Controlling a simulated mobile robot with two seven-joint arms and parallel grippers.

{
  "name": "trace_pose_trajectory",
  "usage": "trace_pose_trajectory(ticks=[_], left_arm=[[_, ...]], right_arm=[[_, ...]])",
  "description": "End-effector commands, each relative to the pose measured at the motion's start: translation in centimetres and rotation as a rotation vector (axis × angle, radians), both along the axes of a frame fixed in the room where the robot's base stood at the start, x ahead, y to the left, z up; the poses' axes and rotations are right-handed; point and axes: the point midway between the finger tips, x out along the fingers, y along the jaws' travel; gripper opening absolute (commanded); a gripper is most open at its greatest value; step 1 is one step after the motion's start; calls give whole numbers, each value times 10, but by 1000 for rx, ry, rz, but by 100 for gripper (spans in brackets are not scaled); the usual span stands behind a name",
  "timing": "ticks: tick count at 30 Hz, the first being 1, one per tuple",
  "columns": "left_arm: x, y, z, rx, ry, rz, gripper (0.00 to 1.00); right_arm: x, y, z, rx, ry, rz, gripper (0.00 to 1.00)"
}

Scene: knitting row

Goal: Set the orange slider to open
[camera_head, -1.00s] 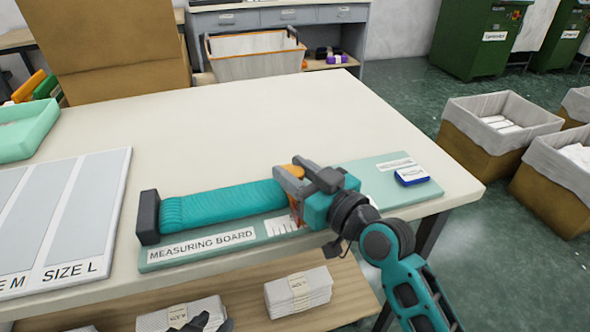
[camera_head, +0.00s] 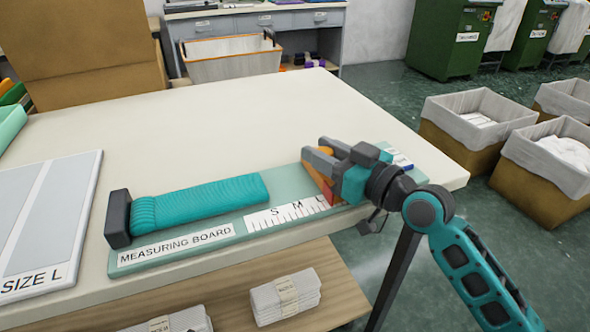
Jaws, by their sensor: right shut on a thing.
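The measuring board (camera_head: 200,247) lies along the front edge of the table, with a dark end block (camera_head: 118,219) at its left end. A teal knitted piece (camera_head: 200,201) lies flat on it, its left end against the block. A printed scale (camera_head: 287,214) with S, M and L runs along the board. My right gripper (camera_head: 312,158) is shut on the orange slider (camera_head: 318,179) near the L mark and hides much of it. The slider stands to the right of the knitted piece, with a gap of bare board between. My left gripper is not in view.
A size board (camera_head: 88,195) marked SIZE L lies at the left. The back of the table (camera_head: 230,120) is clear. Folded white bundles (camera_head: 285,297) lie on the shelf below.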

Motion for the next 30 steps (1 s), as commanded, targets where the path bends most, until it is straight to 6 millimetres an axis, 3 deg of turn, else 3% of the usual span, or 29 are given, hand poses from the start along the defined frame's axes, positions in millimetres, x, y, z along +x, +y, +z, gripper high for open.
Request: trace_pose_trajectory(ticks=[3,9,21,22,28,30], left_arm=[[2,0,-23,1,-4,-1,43],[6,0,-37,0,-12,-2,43],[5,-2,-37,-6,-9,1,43],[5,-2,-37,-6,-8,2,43],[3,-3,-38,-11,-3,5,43],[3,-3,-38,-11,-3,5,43]], right_arm=[[9,-25,0,1,-20,-7,0],[16,-49,5,6,-19,-7,0],[18,-55,10,6,-18,-11,0],[18,-55,10,6,-18,-11,37],[18,-54,10,7,-18,-9,56],[18,-54,8,7,-15,-8,56]])
